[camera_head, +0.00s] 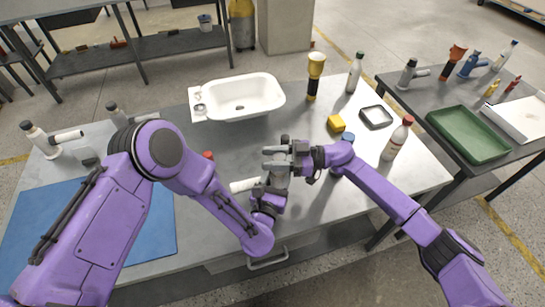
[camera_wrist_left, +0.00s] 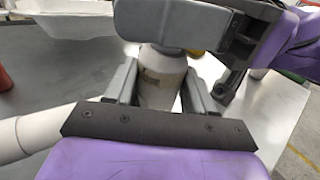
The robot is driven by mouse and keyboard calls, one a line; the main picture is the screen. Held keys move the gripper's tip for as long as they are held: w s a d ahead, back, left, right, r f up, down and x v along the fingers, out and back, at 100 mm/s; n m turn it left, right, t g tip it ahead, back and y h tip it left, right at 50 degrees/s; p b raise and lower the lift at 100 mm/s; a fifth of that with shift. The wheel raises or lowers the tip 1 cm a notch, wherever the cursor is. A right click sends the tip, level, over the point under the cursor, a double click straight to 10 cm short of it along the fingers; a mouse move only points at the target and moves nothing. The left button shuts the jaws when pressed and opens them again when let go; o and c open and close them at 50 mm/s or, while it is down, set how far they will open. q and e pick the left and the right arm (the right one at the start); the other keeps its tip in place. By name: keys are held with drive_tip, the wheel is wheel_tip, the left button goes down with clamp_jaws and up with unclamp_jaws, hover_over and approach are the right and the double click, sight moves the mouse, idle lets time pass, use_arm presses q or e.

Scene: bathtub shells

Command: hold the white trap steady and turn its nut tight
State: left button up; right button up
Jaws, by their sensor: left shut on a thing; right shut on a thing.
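The white trap (camera_wrist_left: 160,78) stands upright between the grey fingers of my left gripper (camera_wrist_left: 158,90), which is shut on its body. Its side pipe (camera_head: 244,185) points left over the table in the head view and also shows at the left of the left wrist view (camera_wrist_left: 32,134). My right gripper (camera_head: 277,158) comes in from the right and is shut at the top of the trap. The nut is hidden by the right gripper's jaws, so how it sits cannot be seen. The right gripper also crosses the top of the left wrist view (camera_wrist_left: 165,25).
A white basin (camera_head: 262,110) stands behind the grippers. A blue mat (camera_head: 150,230) lies at left, partly behind my left arm.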

drive_tip(key=shift+f, duration=0.15)
drive_tip(key=o, duration=1)
wheel_tip(320, 180, up, 10)
drive_tip(key=shift+r, duration=0.1)
drive_tip(key=shift+c, duration=0.2)
